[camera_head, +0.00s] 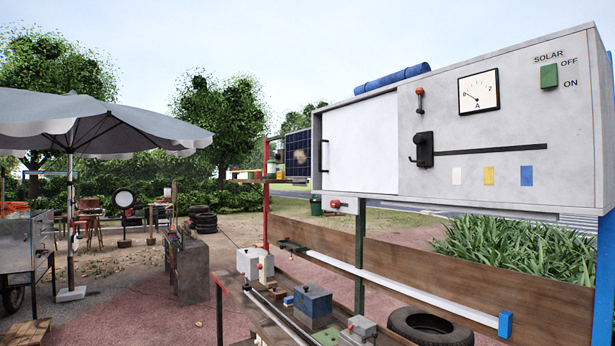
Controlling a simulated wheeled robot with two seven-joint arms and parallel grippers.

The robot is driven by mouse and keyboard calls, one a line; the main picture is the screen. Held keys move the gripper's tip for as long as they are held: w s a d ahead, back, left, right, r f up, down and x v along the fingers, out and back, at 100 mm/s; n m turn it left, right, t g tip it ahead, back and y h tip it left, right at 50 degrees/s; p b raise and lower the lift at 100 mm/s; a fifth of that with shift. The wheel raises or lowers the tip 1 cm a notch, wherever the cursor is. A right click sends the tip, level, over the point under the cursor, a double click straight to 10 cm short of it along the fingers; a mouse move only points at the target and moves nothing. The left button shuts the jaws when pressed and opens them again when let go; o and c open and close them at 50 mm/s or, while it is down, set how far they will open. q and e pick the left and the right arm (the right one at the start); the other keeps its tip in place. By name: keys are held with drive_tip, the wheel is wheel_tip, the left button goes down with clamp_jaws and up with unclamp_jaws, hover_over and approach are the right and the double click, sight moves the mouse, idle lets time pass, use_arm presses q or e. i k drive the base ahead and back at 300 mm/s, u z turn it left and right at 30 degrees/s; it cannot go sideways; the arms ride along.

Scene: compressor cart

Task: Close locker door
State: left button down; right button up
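A grey wall locker (455,190) fills the upper right of the head view. At its left end is a plain white rectangular area (358,145); I cannot tell whether this is a door panel or the lit inside. A thin dark handle (323,156) stands upright at the locker's left edge, seen nearly edge-on. I cannot tell for sure how far the door stands open. Neither of my grippers is in view, and nothing touches the locker.
The locker front carries a gauge (478,92), a green switch (549,76) and a black slider lever (423,149). Below, a workbench (262,318) holds a blue-grey box (313,302) and small parts. An umbrella (80,120) stands left.

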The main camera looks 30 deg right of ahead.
sight(360, 140)
drive_tip(key=z, duration=0.3)
drive_tip(key=i, duration=0.95)
drive_tip(key=z, duration=1.4)
drive_tip(key=i, duration=0.7)
drive_tip(key=z, duration=0.7)
